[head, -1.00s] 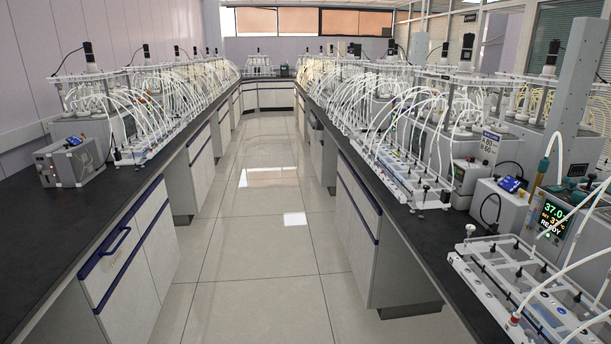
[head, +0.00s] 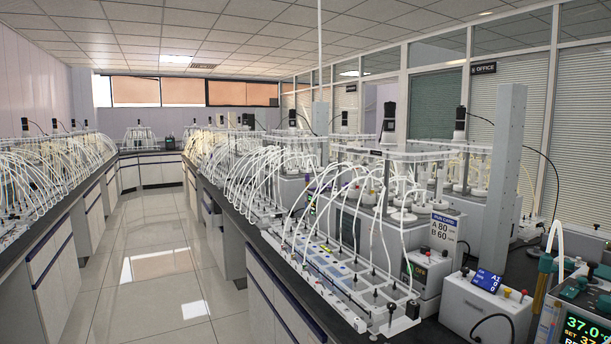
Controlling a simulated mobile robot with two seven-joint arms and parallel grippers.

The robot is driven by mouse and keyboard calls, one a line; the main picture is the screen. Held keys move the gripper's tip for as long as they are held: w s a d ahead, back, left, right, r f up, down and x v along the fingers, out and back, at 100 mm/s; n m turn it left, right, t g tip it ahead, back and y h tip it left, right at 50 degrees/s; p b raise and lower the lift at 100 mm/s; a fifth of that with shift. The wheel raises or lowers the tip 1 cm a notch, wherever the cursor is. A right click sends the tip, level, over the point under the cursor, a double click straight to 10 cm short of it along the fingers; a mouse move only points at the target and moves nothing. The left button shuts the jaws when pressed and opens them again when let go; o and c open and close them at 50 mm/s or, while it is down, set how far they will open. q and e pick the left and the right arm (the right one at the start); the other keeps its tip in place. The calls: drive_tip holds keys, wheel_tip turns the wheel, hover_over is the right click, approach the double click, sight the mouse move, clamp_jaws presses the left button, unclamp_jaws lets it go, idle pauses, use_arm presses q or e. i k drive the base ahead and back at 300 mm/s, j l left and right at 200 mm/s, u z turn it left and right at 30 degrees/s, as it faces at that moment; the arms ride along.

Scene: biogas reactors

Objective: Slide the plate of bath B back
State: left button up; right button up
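Neither of my grippers is in view. The nearest reactor rig on the right bench carries a sign (head: 442,230) that reads A 80 and B 60. Behind the sign, white-capped vessels stand under a pale top plate (head: 425,155) with dark motors above it. I cannot tell which part is bath B or its plate; white tubes and vessels hide much of the rig. A white rack (head: 350,312) with several tubes arching from it lies in front of the rig.
The right bench (head: 232,220) is crowded. A box with a blue display (head: 487,281) and a unit with a green 37.0 readout (head: 585,326) stand at the near right. A tall grey column (head: 503,165) rises behind. The tiled aisle (head: 150,290) at left is clear.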

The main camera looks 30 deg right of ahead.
sight(385, 132)
drive_tip(key=i+z, duration=0.15)
drive_tip(key=i, duration=0.55)
drive_tip(key=i+j+z, duration=0.15)
drive_tip(key=i, duration=0.5)
drive_tip(key=i+z, duration=0.6)
drive_tip(key=z, duration=0.15)
drive_tip(key=i+j+z, duration=0.2)
drive_tip(key=z, duration=0.2)
drive_tip(key=i, duration=0.1)
